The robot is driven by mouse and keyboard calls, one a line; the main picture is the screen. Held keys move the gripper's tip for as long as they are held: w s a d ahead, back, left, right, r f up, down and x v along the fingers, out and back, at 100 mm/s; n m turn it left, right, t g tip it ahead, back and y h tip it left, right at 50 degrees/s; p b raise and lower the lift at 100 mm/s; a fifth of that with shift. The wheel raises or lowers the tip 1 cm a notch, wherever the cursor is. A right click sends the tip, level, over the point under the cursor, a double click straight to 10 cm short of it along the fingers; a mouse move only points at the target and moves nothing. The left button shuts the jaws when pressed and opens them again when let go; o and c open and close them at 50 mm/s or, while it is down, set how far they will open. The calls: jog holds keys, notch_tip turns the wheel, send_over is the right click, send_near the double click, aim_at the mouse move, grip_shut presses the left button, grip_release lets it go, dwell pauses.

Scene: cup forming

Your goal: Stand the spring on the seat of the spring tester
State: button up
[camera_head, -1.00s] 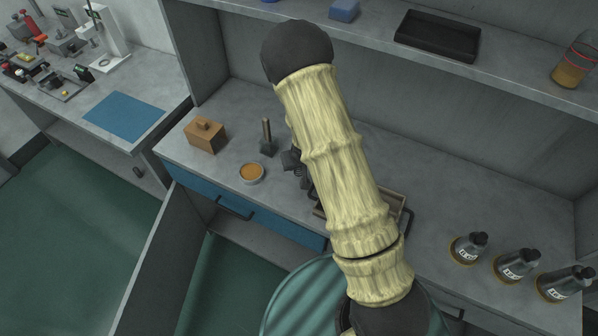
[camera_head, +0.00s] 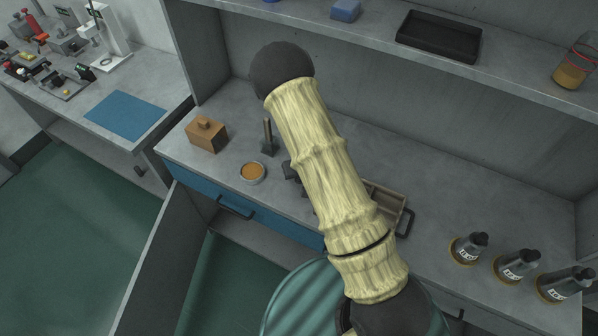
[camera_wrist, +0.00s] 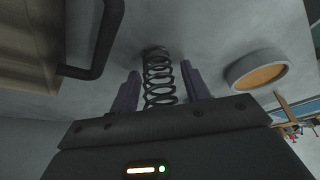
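The spring (camera_wrist: 160,78) is a dark coil seen in the wrist view between the two fingers of my gripper (camera_wrist: 162,85). A narrow gap seems to show on each side of the coil, so the fingers look open around it. Its far end appears near the grey counter; I cannot tell whether it touches. In the head view my arm hides the spring, and only a dark part of my gripper (camera_head: 290,172) shows beside the arm. A white upright stand (camera_head: 108,38) on the far-left bench may be the spring tester; its seat is not clear.
A round dish with orange contents (camera_head: 252,172) is close to the gripper and shows in the wrist view (camera_wrist: 258,72). A handled tray (camera_head: 388,203) is on its other side. A wooden block (camera_head: 206,135), a dark post (camera_head: 268,138) and bottles (camera_head: 468,248) stand on the counter. A shelf overhangs behind.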

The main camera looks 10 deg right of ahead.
jog(key=shift+r, duration=0.1)
jog(key=shift+r, duration=0.4)
jog(key=v, duration=1.1)
jog(key=shift+s+b, duration=0.2)
jog(key=shift+b, duration=0.15)
jog(key=shift+d+r, duration=0.1)
jog(key=s+d+r+m+g, duration=0.1)
jog(key=s+d+r, duration=0.1)
jog(key=s+r, duration=0.5)
jog(key=s+d+r, duration=0.3)
jog(key=s+r, duration=0.4)
jog(key=shift+s+d+m+g+h, duration=0.2)
jog(key=shift+d+m+g+h, duration=0.1)
jog(key=shift+m+g, duration=0.1)
